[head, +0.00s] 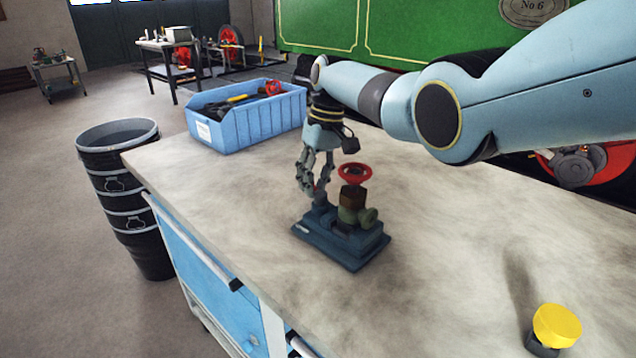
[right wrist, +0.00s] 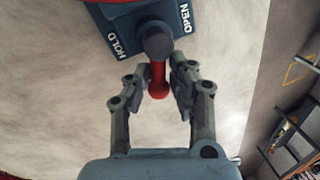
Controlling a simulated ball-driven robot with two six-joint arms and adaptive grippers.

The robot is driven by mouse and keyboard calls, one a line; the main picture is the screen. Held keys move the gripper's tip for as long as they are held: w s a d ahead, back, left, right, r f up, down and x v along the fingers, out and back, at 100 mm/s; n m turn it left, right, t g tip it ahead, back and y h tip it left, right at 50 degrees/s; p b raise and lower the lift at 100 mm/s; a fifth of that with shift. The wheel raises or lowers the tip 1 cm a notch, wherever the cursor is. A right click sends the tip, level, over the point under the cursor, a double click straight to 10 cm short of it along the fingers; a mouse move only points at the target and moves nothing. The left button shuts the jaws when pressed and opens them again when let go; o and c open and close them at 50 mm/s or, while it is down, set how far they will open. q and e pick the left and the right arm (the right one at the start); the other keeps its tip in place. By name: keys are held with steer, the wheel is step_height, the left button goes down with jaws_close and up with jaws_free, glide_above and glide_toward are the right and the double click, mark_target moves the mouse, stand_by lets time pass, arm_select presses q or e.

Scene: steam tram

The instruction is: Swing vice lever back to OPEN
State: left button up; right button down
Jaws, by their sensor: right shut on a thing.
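The blue vice (head: 338,250) sits on the bench and holds a valve body (head: 352,200) with a red handwheel (head: 354,173) on top. In the right wrist view, the vice plate (right wrist: 125,22) is marked HOLD at its left and OPEN at its right. The red lever (right wrist: 158,82) reaches from a dark round pivot (right wrist: 158,43) toward my wrist, pointing between the two marks. My right gripper (head: 309,188) is at the left side of the vice, its fingers closed on the lever; they also show in the right wrist view (right wrist: 160,76). In the head view the fingers hide the lever. My left gripper is out of view.
A blue bin (head: 250,122) with tools stands at the bench's back left. A yellow-capped item (head: 556,326) stands at the front right. Black stacked buckets (head: 118,185) stand on the floor left of the bench. The benchtop (head: 440,240) right of the vice is clear.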

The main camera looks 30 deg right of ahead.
steer(key=n, duration=0.2)
steer(key=a+n+b, duration=0.1)
steer(key=shift+n+g, duration=0.3)
steer(key=shift+n, duration=0.1)
steer(key=n, duration=0.2)
steer(key=shift+s+a+n, duration=0.1)
steer(key=shift+a+n, duration=0.15)
steer(key=shift+n, duration=0.05)
steer(key=n, duration=0.2)
steer(key=shift+s+a+r+n+g+h, duration=0.1)
steer(key=shift+s+a+n+g+h, duration=0.1)
steer(key=shift+a+n+g+h, duration=0.15)
steer(key=shift+s+a+n+g+h, duration=0.15)
steer(key=shift+n, duration=0.7)
steer(key=shift+s+a+n+g+h, duration=0.1)
steer(key=shift+s+n, duration=0.05)
steer(key=shift+n, duration=0.65)
steer(key=c, duration=1.3)
jaws_free()
steer(key=shift+o, duration=0.2)
step_height(320, 180, up, 12)
steer(key=w, duration=0.2)
steer(key=shift+d, duration=0.45)
